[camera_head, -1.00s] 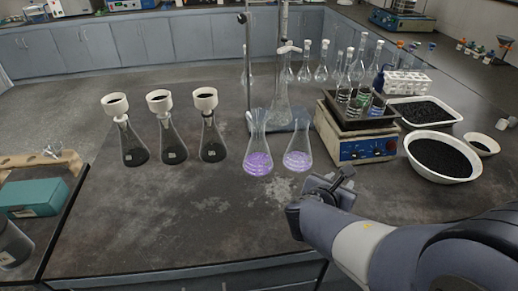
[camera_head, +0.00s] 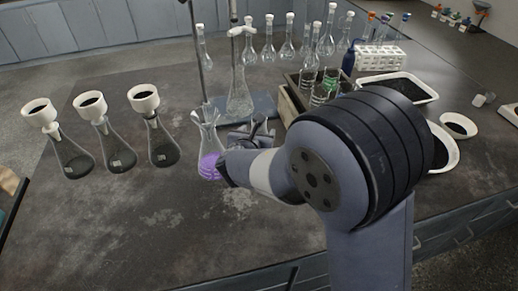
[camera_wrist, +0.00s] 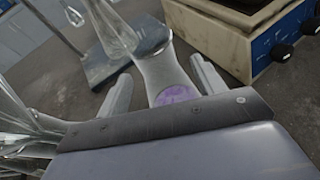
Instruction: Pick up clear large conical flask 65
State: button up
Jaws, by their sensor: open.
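Two clear conical flasks with purple liquid stand on the dark bench. The left one (camera_head: 208,146) shows in the head view beside my gripper (camera_head: 250,134). The right one is mostly hidden there behind my gripper and arm. In the wrist view a conical flask with purple liquid (camera_wrist: 164,72) stands between the two spread fingers of my gripper (camera_wrist: 161,68). I cannot tell whether either finger touches the glass. Clear glass of another vessel (camera_wrist: 14,118) shows at the left edge of the wrist view. I cannot read which flask is number 65.
Three dark-filled flasks with white funnels (camera_head: 72,150) stand to the left. A retort stand and clear flask (camera_head: 240,92) are just behind. The hotplate box (camera_wrist: 240,38) is close on the right. White trays of black granules (camera_head: 405,84) lie farther right. The front bench is clear.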

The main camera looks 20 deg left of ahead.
jog(key=x, duration=0.4)
jog(key=shift+w, duration=0.3)
grip_shut()
dwell(0.4)
